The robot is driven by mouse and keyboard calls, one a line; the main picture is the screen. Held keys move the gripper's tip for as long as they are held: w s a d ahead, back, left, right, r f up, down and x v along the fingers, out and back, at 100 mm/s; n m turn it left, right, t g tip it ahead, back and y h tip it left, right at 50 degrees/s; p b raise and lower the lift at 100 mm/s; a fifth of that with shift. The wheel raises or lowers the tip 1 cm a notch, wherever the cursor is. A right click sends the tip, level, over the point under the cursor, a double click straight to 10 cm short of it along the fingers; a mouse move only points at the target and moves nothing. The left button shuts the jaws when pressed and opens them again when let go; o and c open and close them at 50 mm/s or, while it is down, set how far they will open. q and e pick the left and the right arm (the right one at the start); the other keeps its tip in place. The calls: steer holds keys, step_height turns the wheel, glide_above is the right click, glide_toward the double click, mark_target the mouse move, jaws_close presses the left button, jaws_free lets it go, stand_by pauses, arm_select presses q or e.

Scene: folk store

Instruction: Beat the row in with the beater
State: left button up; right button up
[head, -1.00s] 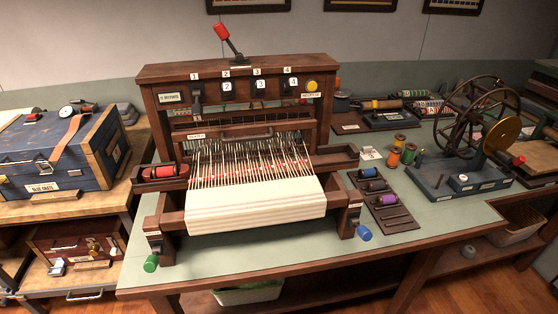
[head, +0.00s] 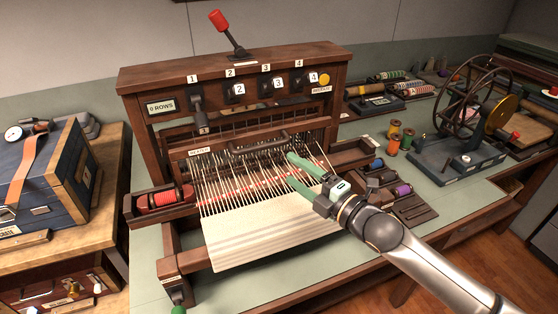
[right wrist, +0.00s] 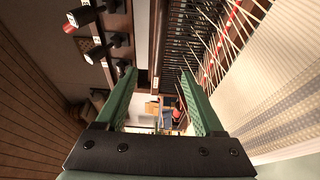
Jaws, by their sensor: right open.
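The loom's beater is a dark bar with a label and a dark handle (head: 258,147), set across the back of the pale warp threads (head: 225,190). A red weft row (head: 240,188) crosses the threads in front of it. My right gripper (head: 290,167) is open and empty above the right part of the warp, its green fingers pointing at the beater's right end, just short of the handle. In the right wrist view the open fingers (right wrist: 157,75) have nothing between them; the warp and red row lie to their right. My left gripper is not in view.
Pale woven cloth (head: 270,235) covers the loom's front. A red shuttle (head: 165,197) lies in the left tray. Numbered levers (head: 238,92) and a red-knobbed lever (head: 228,32) are on the upper frame. A spinning wheel (head: 465,150) and spools (head: 400,140) stand at right.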

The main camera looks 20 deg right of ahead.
mark_target(262, 149)
steer(key=b+x, duration=0.1)
steer(key=x, duration=0.7)
steer(key=shift+b, duration=0.3)
steer(key=shift+x, duration=1)
steer(key=shift+r, duration=0.1)
steer(key=shift+c, duration=0.2)
jaws_close()
